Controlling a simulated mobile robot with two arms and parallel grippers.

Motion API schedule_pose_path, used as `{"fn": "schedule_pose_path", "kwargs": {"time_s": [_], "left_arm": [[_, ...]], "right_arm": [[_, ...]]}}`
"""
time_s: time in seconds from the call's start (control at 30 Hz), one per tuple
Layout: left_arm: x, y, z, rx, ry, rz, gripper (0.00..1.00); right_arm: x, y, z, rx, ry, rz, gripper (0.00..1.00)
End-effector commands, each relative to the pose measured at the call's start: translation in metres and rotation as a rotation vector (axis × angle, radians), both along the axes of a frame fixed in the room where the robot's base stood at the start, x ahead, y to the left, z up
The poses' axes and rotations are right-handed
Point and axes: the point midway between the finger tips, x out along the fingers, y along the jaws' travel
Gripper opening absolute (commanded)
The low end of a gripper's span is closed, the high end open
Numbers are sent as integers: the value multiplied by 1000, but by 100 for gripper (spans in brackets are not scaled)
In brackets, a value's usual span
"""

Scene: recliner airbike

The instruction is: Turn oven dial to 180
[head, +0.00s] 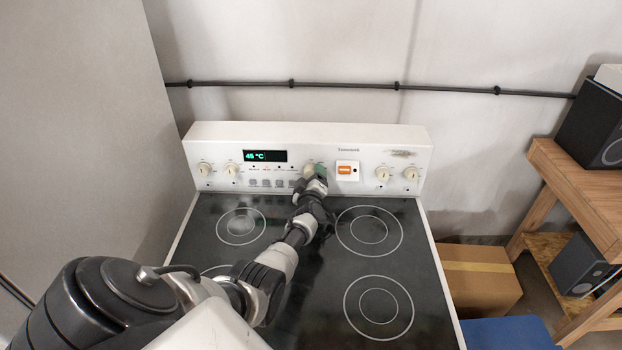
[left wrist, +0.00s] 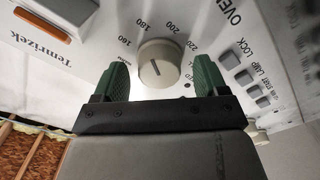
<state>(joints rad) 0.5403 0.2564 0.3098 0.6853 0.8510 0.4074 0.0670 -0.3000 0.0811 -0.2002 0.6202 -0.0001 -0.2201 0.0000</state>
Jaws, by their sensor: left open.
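The oven dial (left wrist: 158,66) is a round cream knob with a dark line on its face, in the left wrist view. Numbers 160, 180, 200 and 220 are printed around its upper side. My left gripper (left wrist: 160,80) is open, with one green finger on each side of the dial; I cannot tell whether they touch it. In the head view my left gripper (head: 316,172) is at the middle of the white control panel (head: 215,140) and covers most of the dial. The green display (head: 265,156) reads 45 °C. My right gripper is not in view.
Other knobs (head: 383,175) sit along the panel, with an orange switch (head: 347,170) just right of my gripper. Small buttons lie to its left. The black glass cooktop (head: 330,290) is bare under my arm. A cardboard box (head: 480,275) and wooden table (head: 580,185) stand at right.

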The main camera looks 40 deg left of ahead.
Motion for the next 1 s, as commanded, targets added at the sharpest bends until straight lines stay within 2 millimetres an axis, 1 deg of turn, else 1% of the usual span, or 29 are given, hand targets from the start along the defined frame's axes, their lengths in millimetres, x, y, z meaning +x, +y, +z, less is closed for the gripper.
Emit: {"fn": "schedule_pose_path", "kwargs": {"time_s": [0.13, 0.23, 0.37, 0.5, 0.7, 0.83, 1.0], "left_arm": [[-2, -2, 1, 0, 0, 0, 73], [-8, -9, 1, -2, -1, -2, 73], [-25, -21, 3, -2, -1, 1, 73], [-45, -37, 1, -2, 0, 1, 73], [-69, -59, -1, -2, 0, 0, 73], [-78, -67, -1, -2, 0, 0, 73], [-83, -70, 0, 1, 1, 0, 73]], "right_arm": [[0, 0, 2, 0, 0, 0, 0], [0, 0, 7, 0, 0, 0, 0], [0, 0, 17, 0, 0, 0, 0], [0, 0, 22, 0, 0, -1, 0], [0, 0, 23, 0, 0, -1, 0], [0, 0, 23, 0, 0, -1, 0], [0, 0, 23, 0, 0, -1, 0]]}}
